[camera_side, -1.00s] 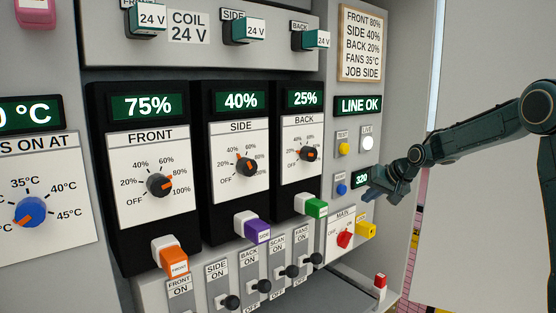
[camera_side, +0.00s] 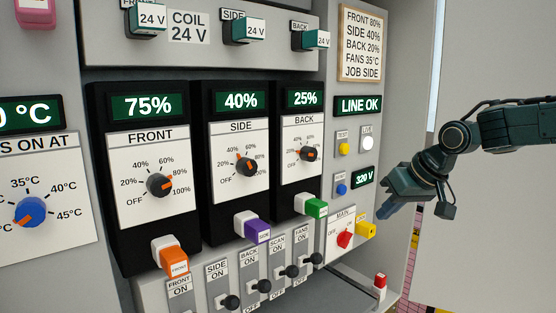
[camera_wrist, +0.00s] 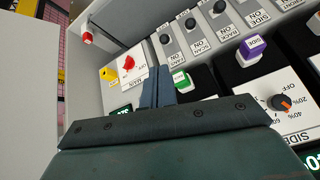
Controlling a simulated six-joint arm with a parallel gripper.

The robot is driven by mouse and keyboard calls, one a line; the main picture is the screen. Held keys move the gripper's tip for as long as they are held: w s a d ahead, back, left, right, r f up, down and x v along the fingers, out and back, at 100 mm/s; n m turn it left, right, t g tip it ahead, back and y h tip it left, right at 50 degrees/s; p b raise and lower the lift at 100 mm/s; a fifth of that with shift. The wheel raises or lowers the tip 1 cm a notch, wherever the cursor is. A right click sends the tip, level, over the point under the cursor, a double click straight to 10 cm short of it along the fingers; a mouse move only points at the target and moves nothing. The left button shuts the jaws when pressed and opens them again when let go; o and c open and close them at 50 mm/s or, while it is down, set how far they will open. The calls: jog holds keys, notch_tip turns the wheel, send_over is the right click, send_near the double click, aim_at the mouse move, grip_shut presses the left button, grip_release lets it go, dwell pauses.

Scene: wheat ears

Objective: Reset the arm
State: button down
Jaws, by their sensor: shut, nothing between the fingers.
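My gripper (camera_side: 387,208) hangs in free air to the right of the control panel in the side view. Its fingers are together, empty, and point down and left. In the wrist view my gripper (camera_wrist: 157,86) shows its two blue-grey fingers side by side, with the panel behind them. The 320 V display (camera_side: 363,177) and the yellow connector (camera_side: 366,230) by the MAIN switch are just left of it in the side view, both uncovered. I see no contact with the panel.
The panel carries the FRONT knob (camera_side: 159,186), SIDE knob (camera_side: 246,167) and BACK knob (camera_side: 308,153), with displays of 75%, 40% and 25%. The red MAIN knob (camera_side: 345,239) is low right. A settings card (camera_side: 361,43) hangs above the LINE OK display (camera_side: 358,105).

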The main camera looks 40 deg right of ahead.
jog(key=s+a+f+n, duration=0.1)
jog(key=s+a+n, duration=0.1)
jog(key=s, duration=0.6)
jog(key=s+a+f+n+g, duration=0.1)
jog(key=s+a, duration=0.3)
jog(key=s, duration=0.5)
jog(key=shift+s+a+f+n, duration=0.2)
jog(key=shift+f+n, duration=0.2)
jog(key=shift+f, duration=0.25)
